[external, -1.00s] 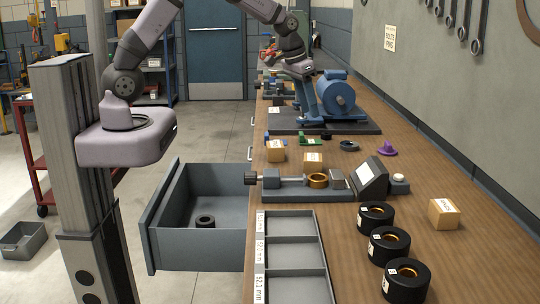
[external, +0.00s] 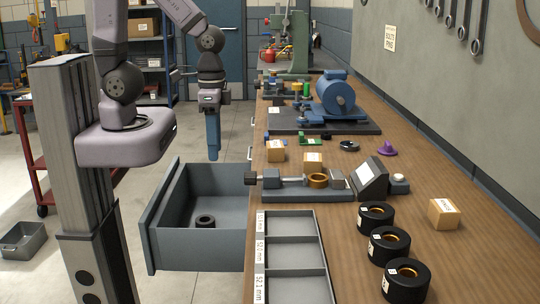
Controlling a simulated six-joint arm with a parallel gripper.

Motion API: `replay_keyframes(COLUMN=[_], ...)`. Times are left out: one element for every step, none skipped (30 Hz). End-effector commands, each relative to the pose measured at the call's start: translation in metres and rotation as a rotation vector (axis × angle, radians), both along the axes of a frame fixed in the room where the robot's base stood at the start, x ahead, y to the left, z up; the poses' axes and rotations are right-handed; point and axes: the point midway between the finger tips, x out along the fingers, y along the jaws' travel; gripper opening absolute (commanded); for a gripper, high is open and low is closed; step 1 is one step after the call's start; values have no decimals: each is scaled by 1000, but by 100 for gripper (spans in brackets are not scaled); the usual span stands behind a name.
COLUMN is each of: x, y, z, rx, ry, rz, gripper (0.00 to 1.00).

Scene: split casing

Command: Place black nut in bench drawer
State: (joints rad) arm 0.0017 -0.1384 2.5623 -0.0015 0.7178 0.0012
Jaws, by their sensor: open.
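A black nut (external: 205,221), a short dark ring, lies on the floor of the open bench drawer (external: 195,256). The drawer is grey and pulled out to the left from under the bench. My gripper (external: 213,156) points down in the air beyond the drawer's far side, left of the bench edge. It is open and I see nothing held in it. Its blue fingers overlap in this view. The nut stands apart from the gripper.
On the bench (external: 470,265) are a blue motor on a dark plate (external: 337,97), a measuring fixture (external: 300,187), several black rings with copper-coloured bores (external: 388,245), small boxes (external: 444,213) and a divided tray (external: 292,251).

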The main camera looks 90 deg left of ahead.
Motion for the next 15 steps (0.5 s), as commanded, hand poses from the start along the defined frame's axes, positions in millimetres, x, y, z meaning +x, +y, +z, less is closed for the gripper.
replay_keyframes(x=[0, 0, 0, 0, 0, 1, 1, 3, 6, 9, 13, 21, 28, 36, 49], y=[0, 0, 0, 0, 0, 0, 0, 1, 2, 2, 4, 6, 8, 11, 15], z=[0, 0, 0, 0, 0, 0, 0, 0, 1, 1, 2, 3, 4, 5, 7], rx=[0, 0, 0, 0, 0, 0, 0, -1, -2, -3, -4, -7, -9, -12, -16], ry=[0, 0, 0, 0, 0, 0, -1, -2, -4, -6, -8, -14, -19, -25, -34], rz=[0, 1, 1, 1, 1, 1, 2, 2, 4, 6, 9, 12, 15, 19, 25], gripper=[40, 40, 40, 40, 40, 40, 40, 40, 40, 40, 40, 40, 40, 40, 40])
